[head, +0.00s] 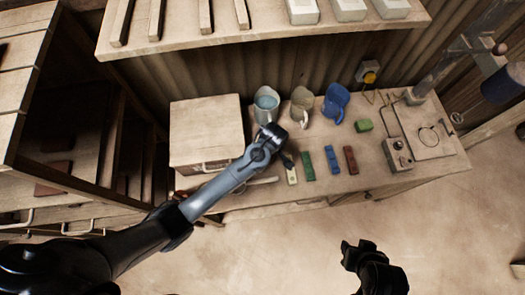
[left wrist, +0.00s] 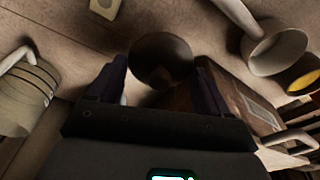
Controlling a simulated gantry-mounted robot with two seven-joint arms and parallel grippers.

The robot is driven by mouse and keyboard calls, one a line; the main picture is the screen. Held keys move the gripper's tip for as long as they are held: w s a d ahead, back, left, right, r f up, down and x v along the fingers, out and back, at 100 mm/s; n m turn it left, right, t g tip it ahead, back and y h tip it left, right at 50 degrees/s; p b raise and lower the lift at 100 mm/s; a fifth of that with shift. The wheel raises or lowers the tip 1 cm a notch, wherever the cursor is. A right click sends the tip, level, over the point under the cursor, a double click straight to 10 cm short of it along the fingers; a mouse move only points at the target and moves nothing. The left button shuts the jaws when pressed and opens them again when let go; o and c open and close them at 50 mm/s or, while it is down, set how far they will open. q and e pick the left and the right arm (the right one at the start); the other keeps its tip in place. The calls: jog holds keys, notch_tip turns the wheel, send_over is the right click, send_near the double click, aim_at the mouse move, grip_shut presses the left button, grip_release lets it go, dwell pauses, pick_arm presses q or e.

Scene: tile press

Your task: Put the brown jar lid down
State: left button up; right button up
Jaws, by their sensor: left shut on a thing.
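The brown jar lid (left wrist: 162,60) is a dark round disc between the two fingers of my left gripper (left wrist: 160,85) in the left wrist view. The gripper is shut on it. In the head view my left gripper (head: 283,152) is over the bench, just in front of the jugs and right of the pale box. I cannot make out the lid there. How far the lid is from the bench top is not clear. My right gripper (head: 358,250) is over the floor in front of the bench, apart from everything. It is dark and small, so its opening cannot be told.
Three jugs, pale (head: 266,103), beige (head: 301,107) and blue (head: 336,102), stand along the back. Coloured blocks, including green (head: 307,166), blue (head: 332,159) and red-brown (head: 350,160) ones, lie in front. A pale box (head: 207,128) stands left. A press (head: 428,125) is right.

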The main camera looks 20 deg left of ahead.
pick_arm(q)
jog(key=shift+w+a+f, duration=0.5)
jog(key=shift+a, duration=0.15)
jog(key=shift+w+a+f, duration=0.45)
jog(key=shift+a, duration=0.15)
notch_tip(320, 180, down, 3)
jog(key=shift+f, duration=0.5)
jog(key=shift+f, duration=0.15)
jog(key=o, duration=1)
jog(key=r, duration=0.4)
jog(key=d+r, duration=0.1)
jog(key=r, duration=0.3)
jog(key=s+r, duration=0.1)
jog(key=r, duration=0.3)
jog(key=shift+d+r+p, duration=0.15)
jog(key=shift+d+p, duration=0.05)
jog(key=shift+p, duration=0.15)
